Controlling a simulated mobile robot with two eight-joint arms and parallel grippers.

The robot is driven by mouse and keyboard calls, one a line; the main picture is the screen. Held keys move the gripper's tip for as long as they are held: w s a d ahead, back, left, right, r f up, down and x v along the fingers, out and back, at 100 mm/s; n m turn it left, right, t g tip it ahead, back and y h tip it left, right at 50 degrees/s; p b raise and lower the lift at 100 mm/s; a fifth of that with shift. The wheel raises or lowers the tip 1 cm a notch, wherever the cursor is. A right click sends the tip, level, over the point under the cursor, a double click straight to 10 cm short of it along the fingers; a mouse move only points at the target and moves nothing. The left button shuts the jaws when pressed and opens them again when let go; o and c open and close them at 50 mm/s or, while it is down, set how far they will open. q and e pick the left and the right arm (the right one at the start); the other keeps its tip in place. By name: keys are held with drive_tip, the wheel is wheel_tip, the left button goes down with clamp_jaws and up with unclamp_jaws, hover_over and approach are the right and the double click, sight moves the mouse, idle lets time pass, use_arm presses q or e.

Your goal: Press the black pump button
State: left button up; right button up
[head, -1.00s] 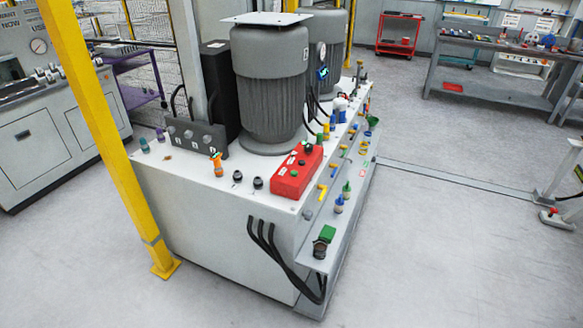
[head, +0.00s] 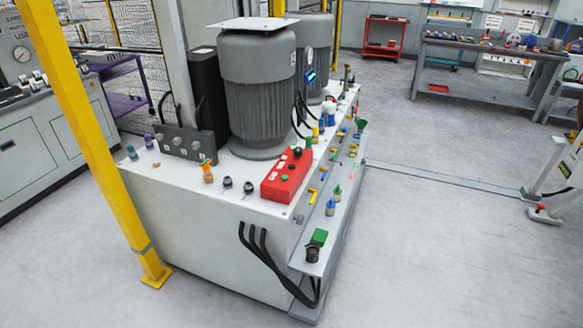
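A red control box (head: 287,175) sits on the near top edge of the white pump unit (head: 190,225), in front of a large grey ribbed motor (head: 259,95). A black button (head: 296,152) shows at the far end of the red box's top face. Smaller details and pale labels on that face are too small to read. Two black round fittings (head: 238,185) stand on the white top, left of the red box. I cannot tell from the picture which black part is the pump button. Neither of my grippers is in view.
A yellow post (head: 97,140) stands at the left front of the unit. Valves and coloured handles (head: 325,170) line its right side, with a green-topped fitting (head: 317,238) near the front corner. Black hoses (head: 265,250) hang in front. Grey floor lies open at right.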

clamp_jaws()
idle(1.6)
